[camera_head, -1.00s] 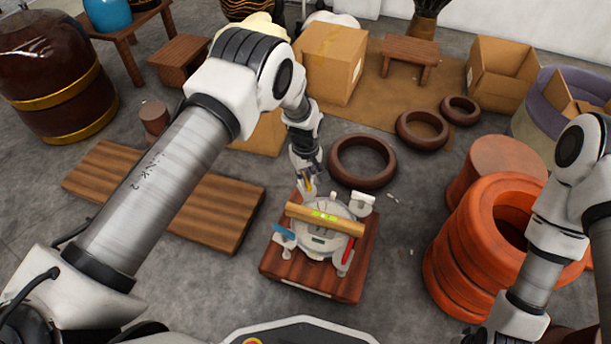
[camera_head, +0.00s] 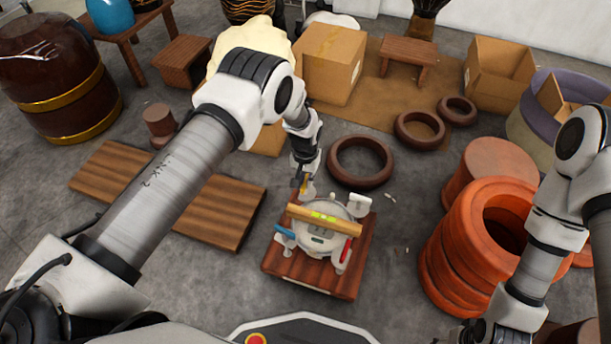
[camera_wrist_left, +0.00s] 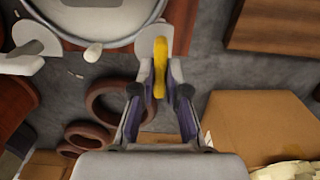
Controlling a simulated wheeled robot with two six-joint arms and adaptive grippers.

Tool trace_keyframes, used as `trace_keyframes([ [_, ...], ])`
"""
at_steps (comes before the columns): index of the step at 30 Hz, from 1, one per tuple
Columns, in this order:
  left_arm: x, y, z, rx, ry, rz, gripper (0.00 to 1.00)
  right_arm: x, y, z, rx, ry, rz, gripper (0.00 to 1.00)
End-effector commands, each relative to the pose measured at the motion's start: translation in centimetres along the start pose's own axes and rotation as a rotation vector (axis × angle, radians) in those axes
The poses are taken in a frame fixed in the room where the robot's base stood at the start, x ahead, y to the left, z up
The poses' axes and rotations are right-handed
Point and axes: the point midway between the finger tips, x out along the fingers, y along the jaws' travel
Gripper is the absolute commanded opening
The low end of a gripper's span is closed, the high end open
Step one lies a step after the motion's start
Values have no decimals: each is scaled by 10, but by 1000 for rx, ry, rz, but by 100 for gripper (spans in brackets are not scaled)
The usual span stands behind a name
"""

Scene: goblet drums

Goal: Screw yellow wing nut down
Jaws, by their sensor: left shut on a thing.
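The yellow wing nut (camera_wrist_left: 160,66) is between the fingertips of my left gripper (camera_wrist_left: 159,92) in the left wrist view, and the gripper is shut on it. It sits at a pale bracket (camera_wrist_left: 152,40) at the edge of a round white drum fixture. In the head view, my left gripper (camera_head: 301,180) points down at the fixture's far left side, and the nut is mostly hidden there. The fixture (camera_head: 322,236) stands on a reddish wooden board (camera_head: 284,264), with a wooden bar (camera_head: 345,225) bearing a green level across its top.
A blue-handled clamp (camera_head: 284,233) and a red-handled one (camera_head: 346,250) flank the fixture. A dark ring (camera_head: 360,161) lies just behind the board. Orange stacked rings (camera_head: 448,262) stand to the right. A wooden pallet (camera_head: 218,212) lies at left; floor in front is partly clear.

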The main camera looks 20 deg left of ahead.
Motion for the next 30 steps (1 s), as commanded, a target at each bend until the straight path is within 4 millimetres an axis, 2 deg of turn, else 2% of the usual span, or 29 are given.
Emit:
trace_keyframes([
  [12,0,0,0,194,1,0,0,-8,0,0,0,0,0,56],
  [27,0,0,0,216,1,0,0,-8,0,0,0,0,0,56],
  [28,0,0,0,216,1,0,17,-8,0,0,0,0,0,56],
  [30,0,0,0,216,1,0,39,-8,0,0,0,0,0,56],
])
